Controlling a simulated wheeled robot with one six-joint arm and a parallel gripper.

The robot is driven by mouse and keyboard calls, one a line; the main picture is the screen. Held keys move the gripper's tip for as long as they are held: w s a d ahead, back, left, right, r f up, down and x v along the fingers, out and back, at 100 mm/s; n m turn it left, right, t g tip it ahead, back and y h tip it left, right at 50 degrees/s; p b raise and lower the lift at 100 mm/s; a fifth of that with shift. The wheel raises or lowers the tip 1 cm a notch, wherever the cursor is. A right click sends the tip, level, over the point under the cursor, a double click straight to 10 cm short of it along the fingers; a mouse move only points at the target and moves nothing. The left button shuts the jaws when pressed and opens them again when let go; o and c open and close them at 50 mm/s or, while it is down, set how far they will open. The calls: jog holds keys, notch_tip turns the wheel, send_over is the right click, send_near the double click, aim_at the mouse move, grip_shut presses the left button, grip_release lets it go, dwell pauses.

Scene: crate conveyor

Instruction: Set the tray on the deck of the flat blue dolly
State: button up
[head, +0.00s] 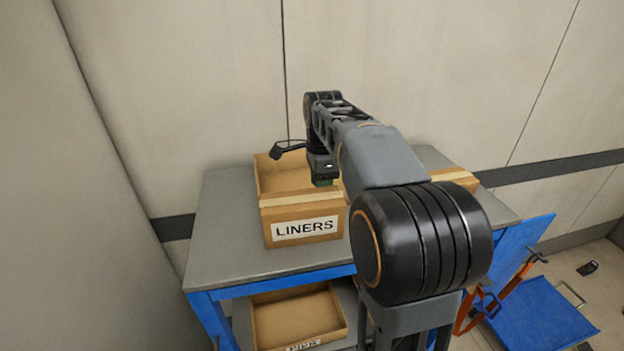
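The flat blue dolly (543,318) lies low on the floor at the lower right, and the part of its deck that shows is bare. I cannot make out the tray for certain; my arm hides part of the workbench. My gripper (322,178) is over the open cardboard box labelled LINERS (305,236) on the bench, near its right side. A small green patch shows at the gripper's tip. The fingers are too small and dark to tell whether they are open or shut, or whether they touch anything.
The grey bench top (225,232) has a blue frame. Another cardboard box (454,176) stands partly behind my arm. An open box (298,318) sits on the lower shelf. A tilted blue panel (524,240) and an orange strap (497,298) are near the dolly. Walls stand behind and left.

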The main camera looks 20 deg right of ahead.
jog(key=shift+f, duration=0.75)
grip_shut()
